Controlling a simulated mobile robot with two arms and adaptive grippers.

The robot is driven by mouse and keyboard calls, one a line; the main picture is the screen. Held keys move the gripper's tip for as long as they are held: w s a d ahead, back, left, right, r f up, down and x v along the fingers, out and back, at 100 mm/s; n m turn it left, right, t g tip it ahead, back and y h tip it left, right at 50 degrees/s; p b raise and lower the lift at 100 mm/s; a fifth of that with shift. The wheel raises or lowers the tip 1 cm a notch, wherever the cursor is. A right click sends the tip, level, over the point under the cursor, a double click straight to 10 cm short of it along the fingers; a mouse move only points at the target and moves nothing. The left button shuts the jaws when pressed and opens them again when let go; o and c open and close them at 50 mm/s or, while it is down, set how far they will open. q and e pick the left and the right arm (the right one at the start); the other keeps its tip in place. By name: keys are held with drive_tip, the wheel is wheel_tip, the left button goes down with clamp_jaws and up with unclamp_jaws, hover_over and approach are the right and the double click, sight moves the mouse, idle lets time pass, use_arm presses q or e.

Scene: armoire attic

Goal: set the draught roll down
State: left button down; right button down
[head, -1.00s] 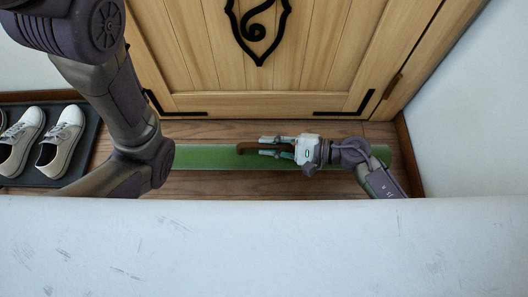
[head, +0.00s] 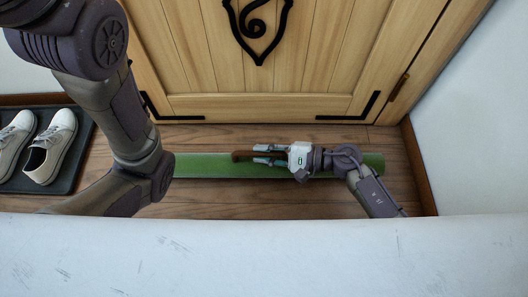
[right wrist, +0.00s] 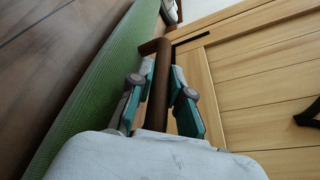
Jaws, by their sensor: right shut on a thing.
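The draught roll is a long green roll (head: 208,166) with a brown handle (head: 242,156). It lies level across the picture, in front of the door and roughly parallel to its bottom edge. My right gripper (head: 264,154) is shut on the handle. In the right wrist view, the brown handle (right wrist: 158,88) runs between the two fingers, with the green roll (right wrist: 98,88) beside it on the left. I cannot tell whether the roll touches the floor. My left arm crosses in front of the roll's left part; the left gripper is out of view.
A wooden door (head: 270,80) with black ironwork stands behind the roll. A strip of plank floor (head: 250,134) is bare between them. White shoes (head: 52,146) sit on a dark tray (head: 78,150) at left. A white wall (head: 470,130) bounds the right.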

drive_tip(key=c, duration=1.1)
unclamp_jaws()
drive_tip(key=shift+r, duration=0.15)
drive_tip(key=p+v, duration=0.4)
drive_tip(key=v, duration=0.7)
drive_tip(key=shift+s+d+p, duration=0.1)
drive_tip(key=shift+p, duration=0.2)
drive_tip(key=shift+d, duration=0.4)
